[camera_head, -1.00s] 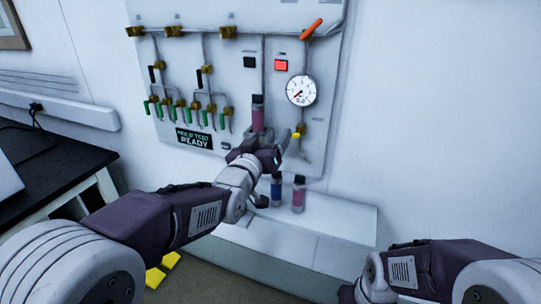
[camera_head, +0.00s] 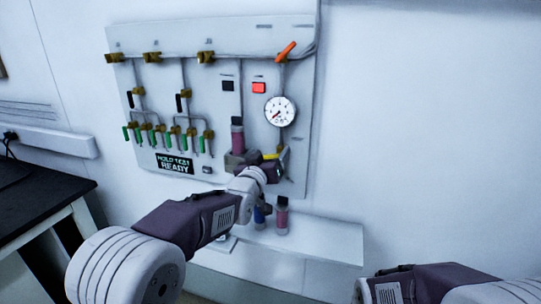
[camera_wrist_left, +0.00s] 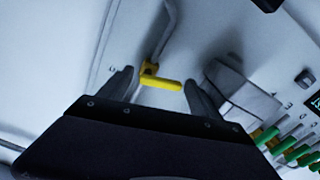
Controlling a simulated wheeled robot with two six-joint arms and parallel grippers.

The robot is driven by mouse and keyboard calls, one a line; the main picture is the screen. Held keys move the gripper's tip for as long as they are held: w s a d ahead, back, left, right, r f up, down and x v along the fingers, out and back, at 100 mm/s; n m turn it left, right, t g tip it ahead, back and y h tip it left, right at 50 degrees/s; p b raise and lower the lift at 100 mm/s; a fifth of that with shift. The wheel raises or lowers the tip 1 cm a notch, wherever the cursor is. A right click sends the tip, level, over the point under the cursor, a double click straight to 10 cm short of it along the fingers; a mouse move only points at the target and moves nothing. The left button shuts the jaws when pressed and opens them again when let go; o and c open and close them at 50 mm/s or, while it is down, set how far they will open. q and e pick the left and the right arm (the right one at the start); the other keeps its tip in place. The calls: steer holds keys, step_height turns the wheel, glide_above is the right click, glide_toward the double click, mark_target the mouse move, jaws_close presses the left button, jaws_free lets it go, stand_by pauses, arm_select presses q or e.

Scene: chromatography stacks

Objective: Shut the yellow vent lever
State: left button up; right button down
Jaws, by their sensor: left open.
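The yellow vent lever (camera_head: 270,156) is on the wall panel below the round gauge, partly hidden by my left gripper. In the left wrist view the yellow lever (camera_wrist_left: 162,84) lies nearly level across the picture, with its brass-yellow fitting at its left end under a grey pipe. My left gripper (camera_head: 262,159) is at the panel, around the lever. In the wrist view its two fingers (camera_wrist_left: 160,88) are spread, one on each side of the lever, with small gaps; contact cannot be told. My right forearm shows at the lower right; its gripper is out of frame.
A pink column (camera_head: 237,137) stands close left of the gripper. Green levers (camera_head: 183,141) and a display (camera_head: 174,162) are further left. The gauge (camera_head: 280,111) and orange lever (camera_head: 286,49) are above. A blue vial (camera_head: 259,216) and pink vial (camera_head: 282,216) stand on the white ledge (camera_head: 325,236).

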arm_select(q)
steer(key=shift+c, duration=0.3)
steer(key=c, duration=1.3)
steer(key=shift+m+b, duration=0.3)
steer(key=shift+m, duration=0.4)
steer(key=shift+r+m, duration=0.25)
steer(key=shift+m, duration=0.65)
steer(key=o, duration=1.4)
steer(key=shift+c, duration=0.2)
